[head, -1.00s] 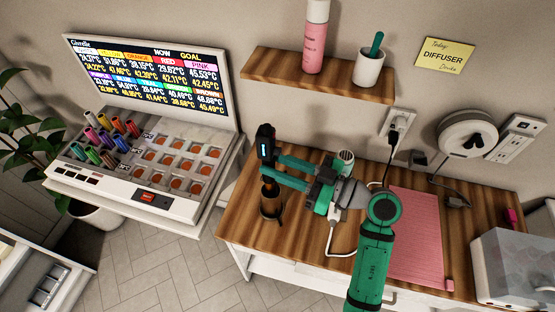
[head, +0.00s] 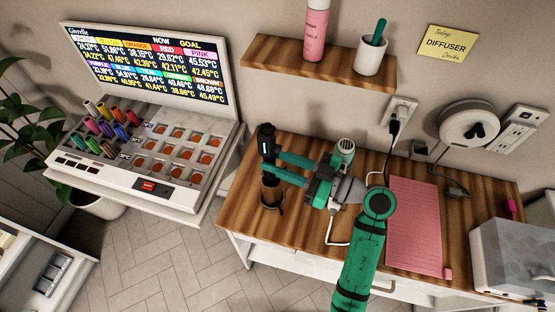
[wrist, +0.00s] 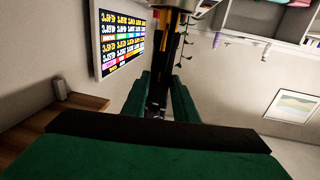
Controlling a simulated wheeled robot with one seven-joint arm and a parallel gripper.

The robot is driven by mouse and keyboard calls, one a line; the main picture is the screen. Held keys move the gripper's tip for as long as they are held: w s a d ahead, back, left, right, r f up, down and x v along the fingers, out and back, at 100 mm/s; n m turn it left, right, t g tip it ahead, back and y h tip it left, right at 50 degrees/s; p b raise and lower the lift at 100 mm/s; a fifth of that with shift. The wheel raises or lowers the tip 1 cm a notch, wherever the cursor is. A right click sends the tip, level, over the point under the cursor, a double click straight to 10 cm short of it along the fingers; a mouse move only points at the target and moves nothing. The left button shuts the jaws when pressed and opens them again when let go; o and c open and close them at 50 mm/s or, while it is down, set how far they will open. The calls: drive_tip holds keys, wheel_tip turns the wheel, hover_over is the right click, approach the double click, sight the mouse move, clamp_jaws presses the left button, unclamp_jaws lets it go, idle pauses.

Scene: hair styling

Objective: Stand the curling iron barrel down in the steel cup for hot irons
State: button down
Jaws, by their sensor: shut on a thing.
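The curling iron (head: 266,140) is black and upright, handle up, in the head view. My gripper (head: 271,164) is shut on it from the right, with a green finger on each side. The steel cup (head: 272,194) looks dark brown and stands near the table's left end, directly below the iron. The iron's lower end appears to reach into the cup's mouth; the barrel tip is hidden. In the wrist view the dark iron (wrist: 158,88) runs between my green fingers.
A wooden shelf (head: 300,62) with a pink bottle (head: 314,30) and a white cup (head: 371,55) hangs above. A pink mat (head: 413,225) lies right of my arm. A sample tray with a screen (head: 150,65) stands left, across a gap from the table (head: 240,215).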

drive_tip(key=c, duration=1.3)
unclamp_jaws()
drive_tip(key=shift+c, duration=0.2)
drive_tip(key=v, duration=1.1)
drive_tip(key=shift+a, duration=0.2)
drive_tip(key=shift+d, duration=0.1)
